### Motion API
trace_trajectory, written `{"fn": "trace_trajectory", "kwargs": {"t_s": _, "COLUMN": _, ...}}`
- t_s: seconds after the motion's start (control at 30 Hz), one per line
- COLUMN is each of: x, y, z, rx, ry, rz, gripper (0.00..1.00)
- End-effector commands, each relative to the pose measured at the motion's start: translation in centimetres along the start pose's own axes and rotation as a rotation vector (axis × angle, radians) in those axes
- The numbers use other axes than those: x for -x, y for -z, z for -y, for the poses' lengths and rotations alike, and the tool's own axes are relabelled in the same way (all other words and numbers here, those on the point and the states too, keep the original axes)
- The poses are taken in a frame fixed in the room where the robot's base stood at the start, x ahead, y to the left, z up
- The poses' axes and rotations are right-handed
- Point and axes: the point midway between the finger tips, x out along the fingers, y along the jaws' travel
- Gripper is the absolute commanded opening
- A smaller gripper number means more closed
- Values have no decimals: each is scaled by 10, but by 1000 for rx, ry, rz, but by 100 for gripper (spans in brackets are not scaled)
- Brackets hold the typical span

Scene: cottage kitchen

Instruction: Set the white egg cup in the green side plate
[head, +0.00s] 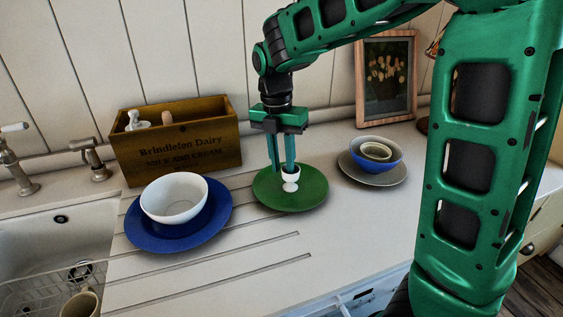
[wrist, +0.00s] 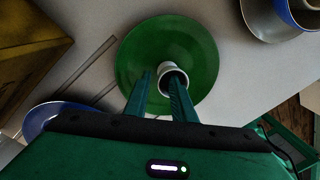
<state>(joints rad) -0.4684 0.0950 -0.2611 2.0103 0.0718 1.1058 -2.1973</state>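The white egg cup (head: 291,185) stands upright on the green side plate (head: 310,198), near its middle as seen in the head view. In the wrist view the egg cup (wrist: 161,70) is seen from above on the green plate (wrist: 205,50). My gripper (head: 282,166) points down at the cup. In the wrist view my gripper (wrist: 160,80) has its fingers apart, one over or inside the cup's mouth and the other outside its left side. A gap shows between the outer finger and the cup. The cup's foot is hidden in the wrist view.
A white bowl (head: 174,196) sits on a blue plate (head: 150,241) to the left. A blue bowl (head: 377,161) holding a smaller bowl is on a grey plate (head: 371,180) to the right. Behind stand a wooden crate (head: 190,148) and a picture frame (head: 386,75). A sink (head: 60,225) is at left.

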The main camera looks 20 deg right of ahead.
Motion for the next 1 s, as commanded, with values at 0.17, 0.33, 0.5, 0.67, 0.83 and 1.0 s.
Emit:
{"fn": "trace_trajectory", "kwargs": {"t_s": 0.17, "x": 6, "y": 0, "z": 1, "rx": -1, "ry": -1, "rz": 1, "gripper": 23}}
{"fn": "trace_trajectory", "kwargs": {"t_s": 0.33, "x": 30, "y": 0, "z": 0, "rx": 1, "ry": -4, "rz": 2, "gripper": 23}}
{"fn": "trace_trajectory", "kwargs": {"t_s": 0.5, "x": 65, "y": -1, "z": 0, "rx": 0, "ry": -5, "rz": 2, "gripper": 23}}
{"fn": "trace_trajectory", "kwargs": {"t_s": 0.67, "x": 95, "y": -1, "z": 0, "rx": -1, "ry": -3, "rz": 1, "gripper": 23}}
{"fn": "trace_trajectory", "kwargs": {"t_s": 0.83, "x": 116, "y": 0, "z": 0, "rx": -1, "ry": -1, "rz": 0, "gripper": 23}}
{"fn": "trace_trajectory", "kwargs": {"t_s": 1.0, "x": 125, "y": -1, "z": 1, "rx": -1, "ry": -1, "rz": -1, "gripper": 23}}
